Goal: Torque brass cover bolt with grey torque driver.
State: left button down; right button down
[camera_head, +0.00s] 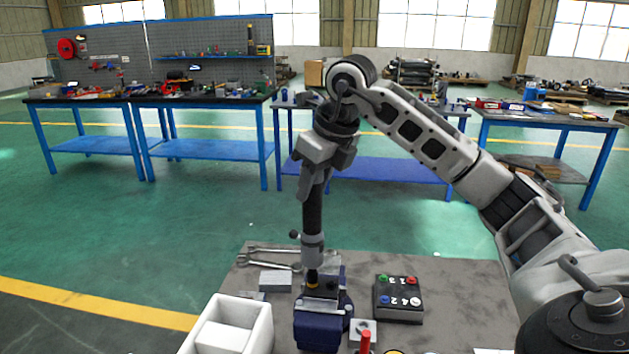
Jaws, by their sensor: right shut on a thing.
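My right gripper (317,182) is at the centre, pointing down, and is shut on the grey torque driver (312,218). The driver stands nearly upright, with a dark shaft and a lighter grey lower section. Its lower end comes down over the dark blue vise-like fixture (318,333) on the table. A small brass-coloured spot, likely the cover bolt (312,286), shows right at the driver's tip. I cannot tell whether the tip is seated on it. My left gripper is not in view.
The grey work table (460,300) holds a black box with coloured numbered buttons (398,298), wrenches (270,260), a small grey block (275,281), a white bin (262,325) and a red-handled item (365,342). The table's right side is mostly clear. Blue workbenches (205,150) stand far behind.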

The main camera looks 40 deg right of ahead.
jog(key=shift+f, duration=0.25)
dwell(1.2)
jog(key=shift+f, duration=0.1)
dwell(0.8)
dwell(0.8)
jog(key=shift+p, duration=0.4)
dwell(0.7)
jog(key=shift+f, duration=0.1)
dwell(0.7)
